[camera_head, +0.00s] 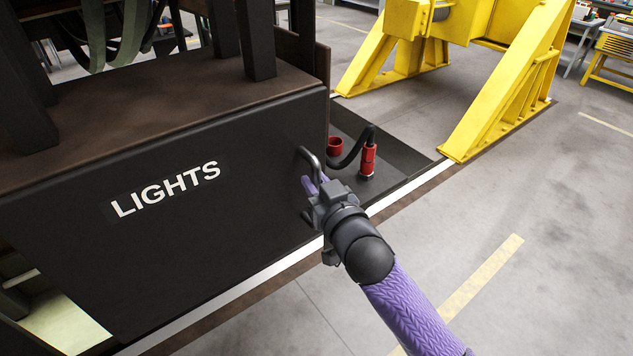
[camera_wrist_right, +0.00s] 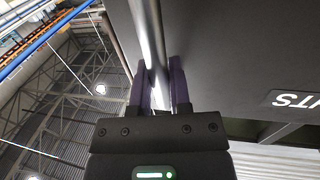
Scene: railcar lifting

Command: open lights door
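The lights door (camera_head: 240,235) is a dark flat panel with the white word LIGHTS on it, at the left of the head view. It appears closed. The door also shows at the right in the wrist view (camera_wrist_right: 235,50). A grey bar handle (camera_head: 312,165) stands out near its right edge. The handle (camera_wrist_right: 150,45) runs between the two purple fingers in the wrist view. My right gripper (camera_head: 314,184) is at the handle with its fingers close on either side, and looks shut on it. Exact contact is partly hidden. My left gripper is not in view.
A red connector (camera_head: 368,158) with a black hose and a red cup (camera_head: 335,146) are just right of the door. A yellow lifting stand (camera_head: 510,85) is beyond. The grey floor (camera_head: 540,220) on the right is clear.

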